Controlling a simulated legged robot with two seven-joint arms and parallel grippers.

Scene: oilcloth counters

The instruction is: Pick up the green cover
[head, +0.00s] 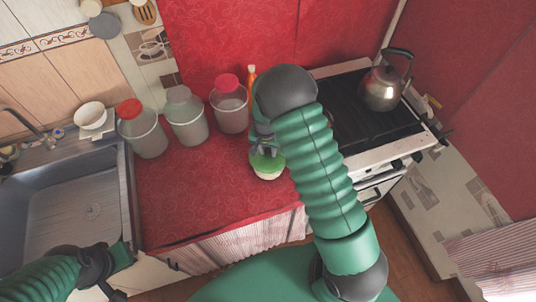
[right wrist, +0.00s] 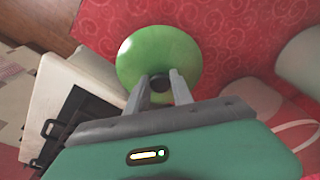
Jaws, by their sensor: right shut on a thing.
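The green cover (head: 266,161) is a round lid with a dark knob, near the front edge of the red counter. A pale container (head: 268,175) shows right under it; I cannot tell whether the cover touches it. My right gripper (head: 264,140) is above the cover and shut on its knob. In the right wrist view the green cover (right wrist: 150,52) fills the upper middle, and the two grey fingers of my right gripper (right wrist: 160,84) hold the dark knob between them. My left gripper (head: 112,288) is low at the left, partly cut off, and its fingers are unclear.
Three jars stand at the back: one red-lidded (head: 148,135), one grey-lidded (head: 187,120) and another red-lidded (head: 230,110). An orange bottle (head: 251,76) is behind. A kettle (head: 382,88) sits on the stove (head: 350,125) at right. A sink (head: 75,215) is at left.

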